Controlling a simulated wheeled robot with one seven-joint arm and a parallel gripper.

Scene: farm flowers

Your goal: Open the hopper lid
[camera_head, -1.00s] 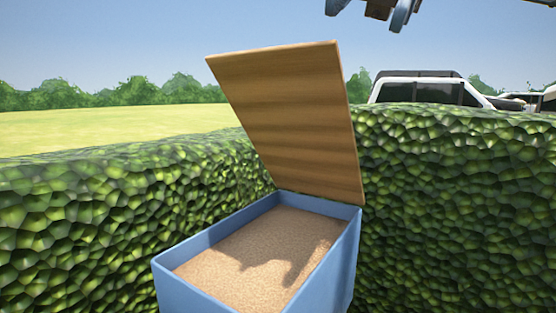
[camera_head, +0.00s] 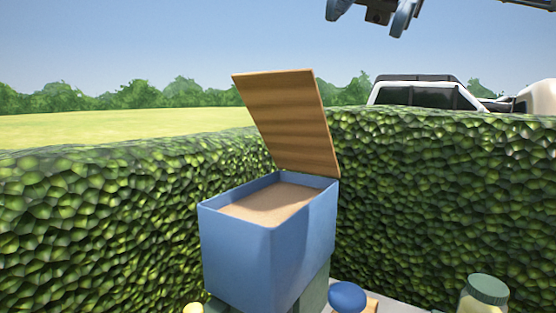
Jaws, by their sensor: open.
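The hopper is a blue box (camera_head: 240,254) standing in front of the hedge corner, filled with tan grainy material (camera_head: 268,203). Its wooden lid (camera_head: 287,118) stands raised at the back edge, leaning a little backward, so the top of the box is uncovered. My gripper (camera_head: 372,22) is at the top edge of the view, up and to the right of the lid, apart from it. Its two fingers are spread with nothing between them. The upper part of the gripper is cut off by the frame.
A green hedge (camera_head: 430,190) runs behind and on both sides of the hopper. A jar with a green lid (camera_head: 487,291) and a blue round-topped object (camera_head: 347,297) stand at the lower right. A white vehicle (camera_head: 425,92) is beyond the hedge.

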